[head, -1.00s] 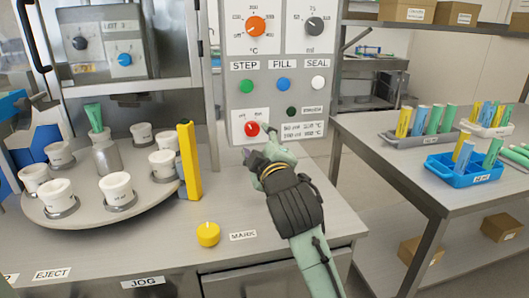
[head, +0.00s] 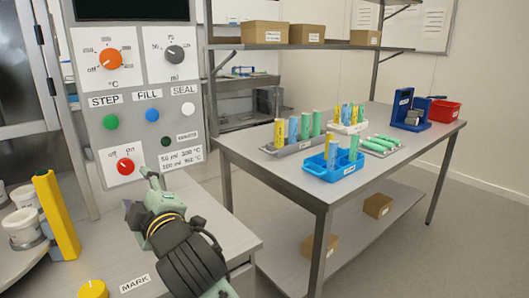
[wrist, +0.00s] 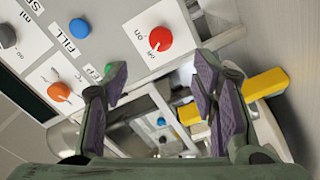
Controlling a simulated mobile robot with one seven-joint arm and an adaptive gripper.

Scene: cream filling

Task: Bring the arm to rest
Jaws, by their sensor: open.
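My arm reaches up from the bottom of the head view. My gripper (head: 143,190) is in front of the lower part of the grey control panel (head: 142,130), just below and right of the red off/on knob (head: 125,166). In the wrist view my gripper (wrist: 158,92) shows two purple-padded fingers spread apart with nothing between them. The red knob (wrist: 160,39) appears beyond the fingertips, apart from them. The panel also carries an orange knob (head: 110,59), a grey knob (head: 175,54), and green, blue and white buttons.
A yellow post (head: 56,215) and white cups (head: 25,227) stand at the left, with a yellow knob (head: 93,289) in front. A side table (head: 240,150) at right holds a blue crate (head: 333,165), tube trays, a blue stand (head: 410,113) and a red bin (head: 444,110). Floor shows between the tables.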

